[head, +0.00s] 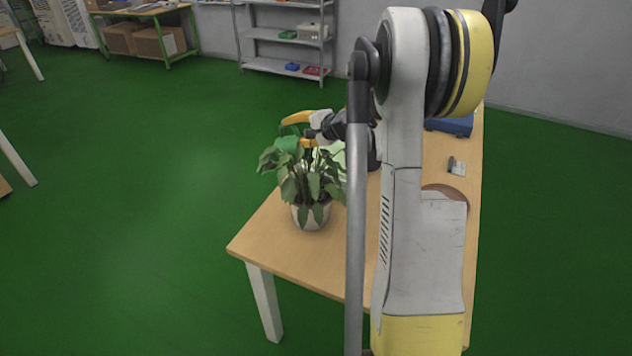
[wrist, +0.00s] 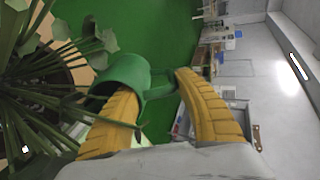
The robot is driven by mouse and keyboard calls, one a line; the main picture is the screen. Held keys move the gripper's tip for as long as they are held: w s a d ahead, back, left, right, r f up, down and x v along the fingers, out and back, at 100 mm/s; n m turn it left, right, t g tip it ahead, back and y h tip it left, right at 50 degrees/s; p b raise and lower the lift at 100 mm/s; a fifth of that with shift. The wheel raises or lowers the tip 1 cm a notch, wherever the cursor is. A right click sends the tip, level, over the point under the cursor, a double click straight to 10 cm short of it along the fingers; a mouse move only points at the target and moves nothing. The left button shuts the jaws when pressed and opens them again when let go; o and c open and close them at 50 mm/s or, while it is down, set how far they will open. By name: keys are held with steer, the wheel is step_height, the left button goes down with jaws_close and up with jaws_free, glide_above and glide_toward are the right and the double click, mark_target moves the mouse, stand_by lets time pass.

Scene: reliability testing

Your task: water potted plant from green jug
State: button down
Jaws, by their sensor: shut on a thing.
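The green jug (wrist: 122,77) is in my gripper (wrist: 160,108), whose yellow fingers are shut on it. In the wrist view the jug lies tilted against the plant's leaves, its handle side toward the right finger. In the head view the jug (head: 289,143) shows small above the left part of the plant, beside my gripper (head: 303,130). The potted plant (head: 302,186) stands upright in a pale pot on the near left part of the wooden table; its leaves (wrist: 40,80) fill the left of the wrist view. I cannot see any water.
The wooden table (head: 275,245) also bears a blue object (head: 452,125), a small grey item (head: 456,166) and a brown round thing (head: 446,192), partly behind my arm. Shelves (head: 285,39) and a workbench (head: 150,20) stand by the wall. Green floor is open at left.

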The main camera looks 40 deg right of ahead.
mark_target(288, 138)
steer(key=shift+s+r, duration=0.2)
steer(key=shift+r, duration=0.2)
stand_by(0.8)
steer(key=shift+w+a+f+g+p, duration=0.15)
steer(key=shift+w+f+g+p, duration=0.7)
steer(key=shift+w+g+p, duration=0.2)
steer(key=shift+w+f+g+b, duration=0.2)
steer(key=shift+f+g+b, duration=0.25)
steer(key=shift+f, duration=0.75)
steer(key=shift+w+f+g, duration=0.15)
steer(key=shift+f+g, duration=0.35)
steer(key=shift+f, duration=0.25)
steer(key=shift+w+f+g+h, duration=0.1)
steer(key=shift+w+f+g, duration=0.25)
steer(key=shift+f, duration=0.2)
steer(key=shift+w+f+g+h, duration=0.1)
steer(key=shift+w+f+g, duration=0.15)
steer(key=shift+f, duration=0.25)
steer(key=shift+w+f+g+h, duration=0.1)
steer(key=shift+w+f+g, duration=0.15)
steer(key=shift+f+g, duration=0.25)
steer(key=shift+f, duration=0.1)
